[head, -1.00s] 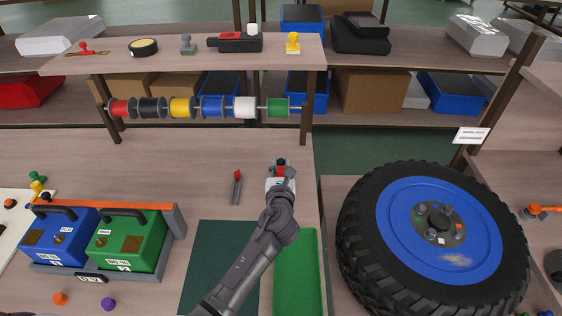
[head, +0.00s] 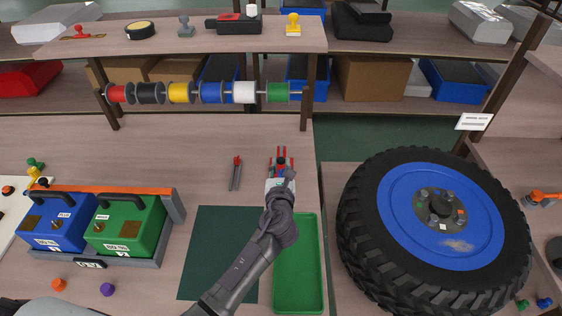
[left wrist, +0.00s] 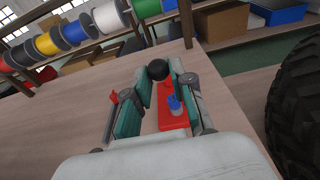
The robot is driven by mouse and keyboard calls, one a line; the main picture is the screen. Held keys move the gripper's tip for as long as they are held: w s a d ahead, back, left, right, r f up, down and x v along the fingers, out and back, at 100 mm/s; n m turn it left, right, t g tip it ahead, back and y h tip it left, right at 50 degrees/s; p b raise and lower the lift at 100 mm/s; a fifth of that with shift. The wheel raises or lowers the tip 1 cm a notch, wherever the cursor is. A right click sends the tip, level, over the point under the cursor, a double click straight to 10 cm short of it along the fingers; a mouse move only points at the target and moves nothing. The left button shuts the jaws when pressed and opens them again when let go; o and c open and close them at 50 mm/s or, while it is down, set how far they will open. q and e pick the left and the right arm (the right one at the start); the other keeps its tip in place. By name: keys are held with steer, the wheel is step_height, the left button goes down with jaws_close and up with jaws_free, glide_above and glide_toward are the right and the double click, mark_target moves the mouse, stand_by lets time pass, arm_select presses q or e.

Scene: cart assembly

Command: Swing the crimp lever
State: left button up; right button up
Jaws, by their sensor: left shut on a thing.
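The crimp tool (head: 273,158) is a small red bench device near the table's right edge. It also shows in the left wrist view as a red base (left wrist: 172,122) with a blue and grey part on it. Its lever ends in a black ball knob (left wrist: 158,70). My left gripper (head: 281,168) is at the tool's near side, its teal-padded fingers (left wrist: 160,84) shut on the lever around the knob. The lever's shaft is mostly hidden by the fingers. My right gripper is in neither view.
A grey tool with a red top (head: 236,172) lies just left. A green tray (head: 298,280) and a dark mat (head: 215,255) lie nearer me. A spool rack (head: 212,92) stands behind. A large wheel (head: 360,215) stands at right. Batteries (head: 130,228) stand at left.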

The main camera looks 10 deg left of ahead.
arm_select(q)
steer(key=shift+f, duration=0.15)
steer(key=shift+s+d+f+b, duration=0.1)
steer(key=shift+s+f+b, duration=0.25)
steer(key=shift+f, duration=0.3)
steer(key=shift+s+f+b, duration=0.1)
steer(key=shift+f+b, duration=0.4)
steer(key=shift+f, duration=0.15)
steer(key=shift+s+d+f+b, duration=0.1)
steer(key=shift+s+f+b, duration=0.25)
steer(key=shift+f, duration=0.3)
steer(key=o, duration=0.9)
steer(key=shift+w+r, duration=0.1)
steer(key=v, duration=1.2)
steer(key=shift+a, duration=0.1)
